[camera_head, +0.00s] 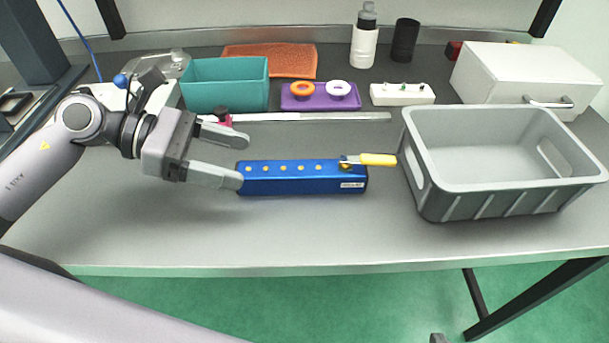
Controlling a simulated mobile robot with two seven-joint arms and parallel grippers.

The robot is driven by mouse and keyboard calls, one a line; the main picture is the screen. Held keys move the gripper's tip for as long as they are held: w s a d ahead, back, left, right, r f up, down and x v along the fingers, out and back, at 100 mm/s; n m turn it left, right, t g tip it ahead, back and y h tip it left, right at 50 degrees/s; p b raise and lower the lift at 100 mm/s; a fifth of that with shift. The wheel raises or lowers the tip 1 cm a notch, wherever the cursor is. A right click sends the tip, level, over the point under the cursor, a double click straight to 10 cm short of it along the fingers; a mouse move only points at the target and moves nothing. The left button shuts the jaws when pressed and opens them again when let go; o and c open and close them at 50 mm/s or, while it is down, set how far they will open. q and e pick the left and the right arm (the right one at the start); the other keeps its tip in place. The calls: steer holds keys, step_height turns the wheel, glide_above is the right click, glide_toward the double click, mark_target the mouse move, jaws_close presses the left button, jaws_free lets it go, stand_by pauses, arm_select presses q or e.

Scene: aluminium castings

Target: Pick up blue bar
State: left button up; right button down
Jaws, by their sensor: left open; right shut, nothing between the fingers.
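The blue bar (300,180) lies flat on the grey table, left of the grey crate. It has a row of several yellow dots on top and a small white label at its right front. A yellow-handled part (375,160) sits on its right end. My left gripper (243,163) is open at the bar's left end, fingers pointing right. Its near fingertip overlaps the bar's left end in the view; I cannot tell whether they touch. Only a small tip of my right gripper (438,338) shows at the bottom edge, away from the bar.
The grey crate (505,187) stands close to the bar's right end. Behind the bar are a long metal strip (320,117), a teal bin (225,86), a purple block with two rings (320,103) and a white block (402,95). The table's front (300,235) is clear.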

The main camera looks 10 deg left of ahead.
mark_target(266, 168)
arm_select(q)
steer(key=shift+w+d+f, duration=0.1)
steer(key=shift+d, duration=0.65)
steer(key=p+x, duration=0.1)
steer(key=x, duration=0.3)
steer(key=shift+f+p, duration=0.2)
steer(key=shift+p, duration=0.2)
steer(key=shift+d+f, duration=0.15)
steer(key=shift+d, duration=0.15)
steer(key=shift+w+d+f, duration=0.1)
steer(key=shift+d+f, duration=0.1)
steer(key=c, duration=1.2)
steer(key=shift+c, duration=0.6)
steer(key=shift+r, duration=0.15)
